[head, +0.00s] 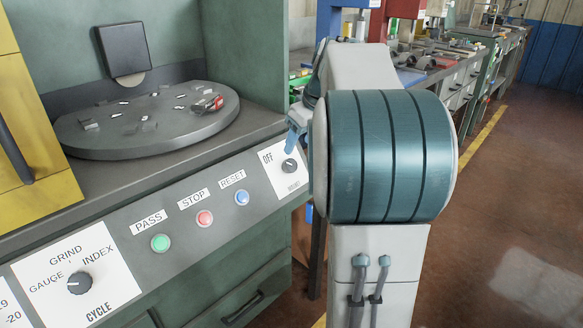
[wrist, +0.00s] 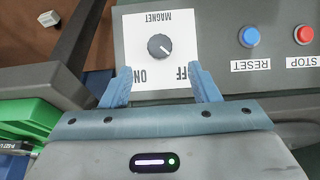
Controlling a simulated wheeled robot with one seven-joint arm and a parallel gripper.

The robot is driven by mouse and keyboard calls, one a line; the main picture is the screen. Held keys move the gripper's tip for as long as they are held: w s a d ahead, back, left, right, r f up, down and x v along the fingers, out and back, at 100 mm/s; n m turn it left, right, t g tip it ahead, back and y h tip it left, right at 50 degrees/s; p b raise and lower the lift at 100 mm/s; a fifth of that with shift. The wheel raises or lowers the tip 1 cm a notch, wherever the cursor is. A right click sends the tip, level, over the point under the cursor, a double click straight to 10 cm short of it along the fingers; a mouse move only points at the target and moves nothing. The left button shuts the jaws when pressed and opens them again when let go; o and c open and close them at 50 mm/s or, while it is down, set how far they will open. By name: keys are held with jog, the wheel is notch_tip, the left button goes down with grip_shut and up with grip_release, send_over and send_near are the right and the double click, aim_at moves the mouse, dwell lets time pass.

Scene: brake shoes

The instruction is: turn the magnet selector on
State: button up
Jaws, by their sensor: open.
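The magnet selector is a dark round knob (wrist: 160,47) on a white plate marked ON, OFF and MAGNET, upside down in the wrist view. Its light pointer mark seems to face the OFF side. In the head view the knob (head: 289,166) sits at the right end of the sloped control panel. My gripper (wrist: 160,72) is open, with one blue finger on each side of the plate's lower part. In the picture the knob lies just past and between the fingertips, apart from both. In the head view my gripper (head: 296,130) is partly hidden by my arm, above the knob.
Blue RESET (head: 242,198), red STOP (head: 205,218) and green PASS (head: 160,243) buttons line the panel left of the knob. A CYCLE selector (head: 79,283) is further left. A round table (head: 150,140) with small parts lies behind the panel. Floor is clear at right.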

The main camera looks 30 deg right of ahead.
aim_at(291, 163)
jog(key=b+x, duration=0.2)
jog(key=x, duration=0.6)
jog(key=shift+s, duration=0.1)
jog(key=c, duration=1)
